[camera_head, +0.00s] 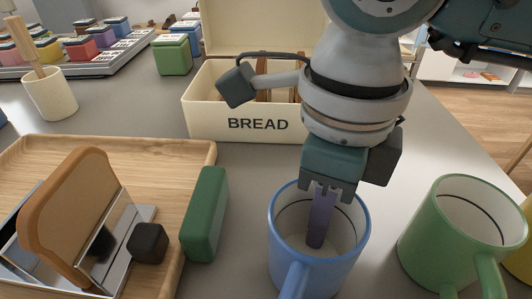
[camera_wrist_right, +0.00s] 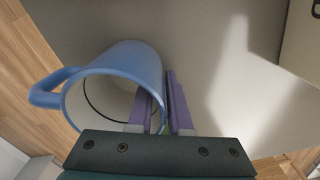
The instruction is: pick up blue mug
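The blue mug (camera_head: 283,245) stands upright at the front of the grey counter in the head view. It fills the left of the right wrist view (camera_wrist_right: 140,62), its handle to the left. My right gripper (camera_head: 319,240) points down at the mug. One purple finger is inside the mug and the other is outside its wall, as the wrist view shows (camera_wrist_right: 162,100). The fingers are close together with the wall between them, and a thin gap shows beside the outer finger, so the gripper looks open. My left gripper is not in view.
A green mug (camera_head: 425,245) stands close on the right. The cream bread box (camera_head: 215,118) stands behind. A utensil cup (camera_head: 50,93) is at the back left.

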